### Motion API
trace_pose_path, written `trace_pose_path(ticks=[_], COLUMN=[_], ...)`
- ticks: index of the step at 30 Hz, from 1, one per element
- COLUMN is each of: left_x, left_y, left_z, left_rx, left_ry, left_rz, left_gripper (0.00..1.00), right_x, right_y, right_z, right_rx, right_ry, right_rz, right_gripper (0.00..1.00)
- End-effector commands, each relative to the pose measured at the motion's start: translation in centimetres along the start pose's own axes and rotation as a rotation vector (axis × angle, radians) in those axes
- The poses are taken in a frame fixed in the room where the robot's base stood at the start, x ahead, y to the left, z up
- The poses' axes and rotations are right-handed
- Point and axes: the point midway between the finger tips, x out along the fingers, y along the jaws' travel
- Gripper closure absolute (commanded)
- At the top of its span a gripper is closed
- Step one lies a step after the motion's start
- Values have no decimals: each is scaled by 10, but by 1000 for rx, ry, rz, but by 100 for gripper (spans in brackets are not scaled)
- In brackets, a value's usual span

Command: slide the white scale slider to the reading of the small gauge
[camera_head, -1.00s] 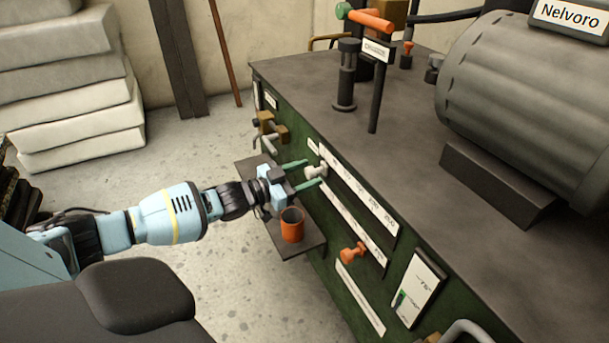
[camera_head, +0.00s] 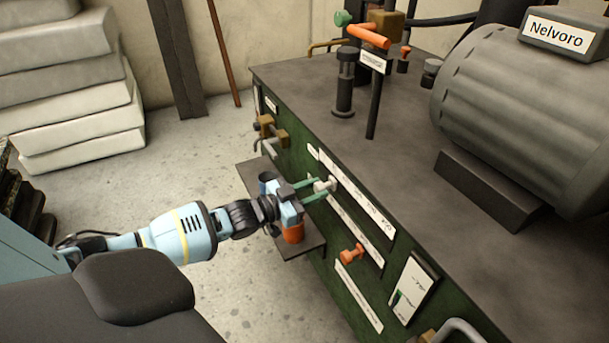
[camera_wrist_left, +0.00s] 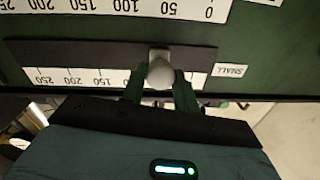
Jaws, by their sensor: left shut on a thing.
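The white slider (camera_head: 326,184) sits in a dark slot on the cabinet's green front, beside white number strips. My left gripper (camera_head: 322,190) is shut on it, one green finger on each side. In the left wrist view the slider's round knob (camera_wrist_left: 160,73) is between the fingers, over the dark slot. The scale below the slot (camera_wrist_left: 70,77) appears upside down, with 150, 200 and 250 left of the slider and a SMALL label (camera_wrist_left: 232,71) on the right. Fingers hide part of the scale. A white panel with a green bar (camera_head: 412,288) may be a gauge; its reading is illegible.
An orange cup (camera_head: 293,233) stands on a small dark shelf (camera_head: 306,245) under my left gripper, partly hidden. An orange knob (camera_head: 351,256) sticks out right of it. Brass valve fittings (camera_head: 268,130) project on the left. The cabinet top holds a large grey motor (camera_head: 515,110).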

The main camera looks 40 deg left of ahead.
Motion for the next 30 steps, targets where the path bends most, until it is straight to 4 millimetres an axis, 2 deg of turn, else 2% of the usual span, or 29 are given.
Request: trace_pose_path(ticks=[1, 6, 13, 18, 26, 27, 30], left_x=[0, -2, -4, -4, -5, -5, -5], left_y=[10, 42, 81, 92, 92, 92, 92], left_z=[-6, -11, -16, -15, -14, -14, -14], left_rx=[-6, -7, -4, -1, 0, 0, 0], left_ry=[3, 2, 1, -1, -2, -2, -2], left_rz=[1, 0, 0, -1, -1, -1, -1], left_gripper=[100, 100, 100, 100, 100, 69, 56], right_x=[-7, -20, -34, -39, -39, -39, -39], right_y=[-2, -4, -6, -9, -10, -10, -10], right_z=[-9, -24, -34, -23, -21, -21, -23], right_rx=[-1, 1, 9, 18, 23, 22, 22], right_ry=[11, 30, 39, 17, 13, 14, 18], right_rz=[-2, -2, -1, -3, -3, -3, -3], right_gripper=[64, 64, 64, 64, 64, 64, 64])
